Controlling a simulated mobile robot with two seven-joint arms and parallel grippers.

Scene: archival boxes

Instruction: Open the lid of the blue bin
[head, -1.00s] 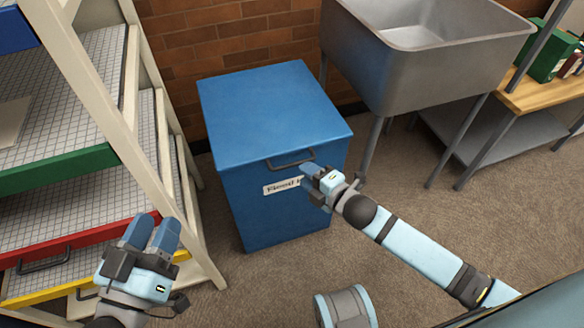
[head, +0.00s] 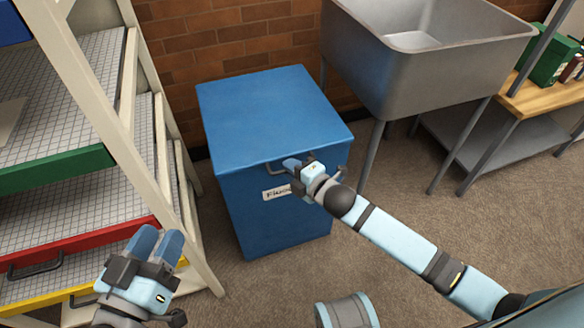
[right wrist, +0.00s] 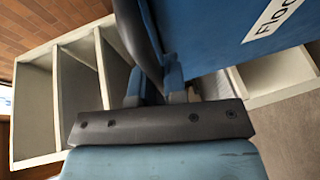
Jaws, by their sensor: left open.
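The blue bin (head: 275,215) stands on the carpet against the brick wall. Its blue lid (head: 265,110) lies flat and closed on top. A dark bar handle (head: 276,171) is at the lid's front edge, above a white label (head: 276,193). My right gripper (head: 291,164) is at the handle and hides part of it and of the label. In the right wrist view, a dark curved bar lies by my right fingers (right wrist: 155,82); whether they are closed on it is unclear. My left gripper (head: 158,243) is open and empty, low at the left, away from the bin.
A pale rack (head: 130,125) with coloured-edged shelves stands left of the bin. A grey metal sink (head: 425,75) on legs is close at the right. A wooden-topped bench (head: 548,92) is further right. Carpet (head: 300,275) in front of the bin is mostly clear.

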